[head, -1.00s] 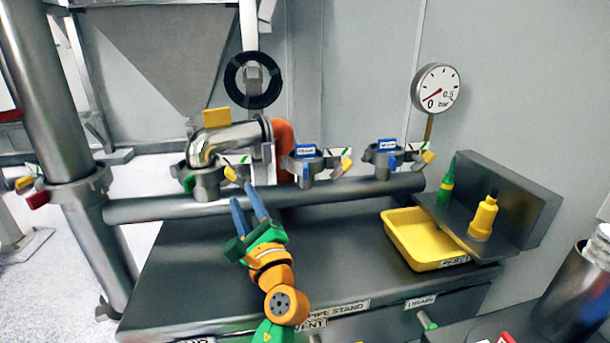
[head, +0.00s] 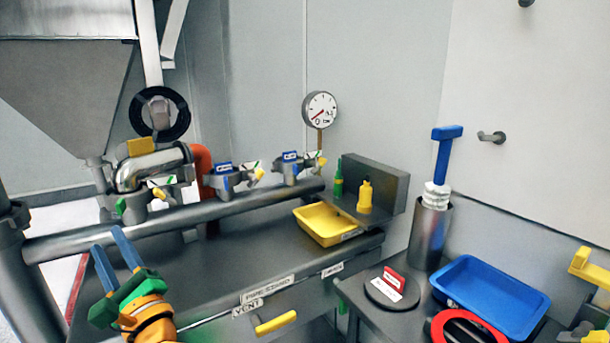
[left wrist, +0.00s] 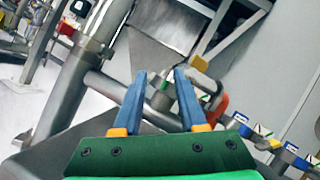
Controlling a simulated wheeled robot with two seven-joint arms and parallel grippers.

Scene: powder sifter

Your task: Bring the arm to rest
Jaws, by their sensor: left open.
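My left gripper (head: 114,260) is at the lower left of the head view, with blue fingers, a green body and an orange wrist. Its two fingers are apart and nothing is between them. In the left wrist view the same gripper (left wrist: 160,82) shows open and empty, with a pipe and a grey hopper beyond the fingers. It is in front of the horizontal steel pipe (head: 90,239), over the left part of the pipe stand. I cannot tell whether it touches anything.
A yellow tray (head: 324,224) sits on the stand (head: 225,262), near a green bottle (head: 338,180) and a yellow bottle (head: 365,197). A blue tray (head: 492,291) and a steel cylinder (head: 428,238) stand on the right bench. A gauge (head: 320,108) stands behind the pipe.

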